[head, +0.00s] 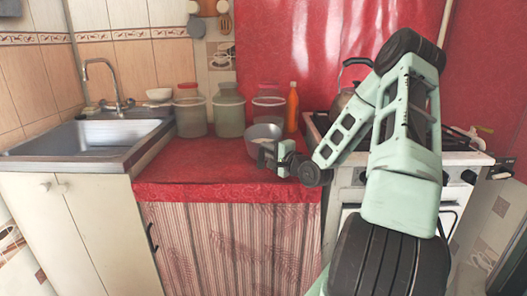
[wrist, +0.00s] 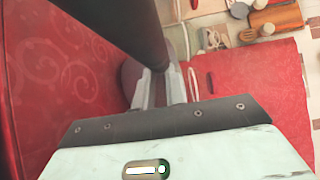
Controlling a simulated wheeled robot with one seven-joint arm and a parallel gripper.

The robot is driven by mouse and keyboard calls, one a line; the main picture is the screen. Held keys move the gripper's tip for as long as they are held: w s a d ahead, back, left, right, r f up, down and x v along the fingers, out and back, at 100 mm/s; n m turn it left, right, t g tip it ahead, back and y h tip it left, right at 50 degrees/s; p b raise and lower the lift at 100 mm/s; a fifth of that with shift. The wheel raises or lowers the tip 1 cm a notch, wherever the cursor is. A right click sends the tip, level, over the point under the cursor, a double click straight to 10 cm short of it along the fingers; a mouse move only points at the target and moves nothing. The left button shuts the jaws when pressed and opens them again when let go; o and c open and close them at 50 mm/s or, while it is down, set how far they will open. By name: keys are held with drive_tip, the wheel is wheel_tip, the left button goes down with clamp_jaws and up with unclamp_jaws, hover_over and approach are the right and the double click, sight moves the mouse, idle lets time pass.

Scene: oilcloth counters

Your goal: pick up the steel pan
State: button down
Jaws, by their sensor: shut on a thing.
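The steel pan (head: 264,131) is a round grey vessel on the red oilcloth counter, near the counter's right end. My gripper (head: 267,154) is at the pan's near side and is shut on it. The gripper covers part of the pan's front, so the exact grip point is hard to see in the head view. In the wrist view, my gripper's fingers (wrist: 160,80) come close together by a long dark shape that runs up to the top edge. I cannot tell from the picture whether the pan's base touches the counter.
Large jars (head: 229,115) stand behind and left of the pan. An orange bottle (head: 293,108) stands close behind it on the right. A kettle (head: 341,100) sits on the stove, partly behind my arm. The sink (head: 90,135) is at the left. The counter's front left is clear.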

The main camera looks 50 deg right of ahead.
drive_tip(key=shift+r, duration=0.15)
drive_tip(key=shift+w, duration=0.1)
drive_tip(key=shift+r, duration=0.2)
wheel_tip(320, 180, up, 10)
drive_tip(key=p, duration=0.2)
drive_tip(key=shift+f+p, duration=0.25)
drive_tip(key=shift+p, duration=0.05)
idle(0.7)
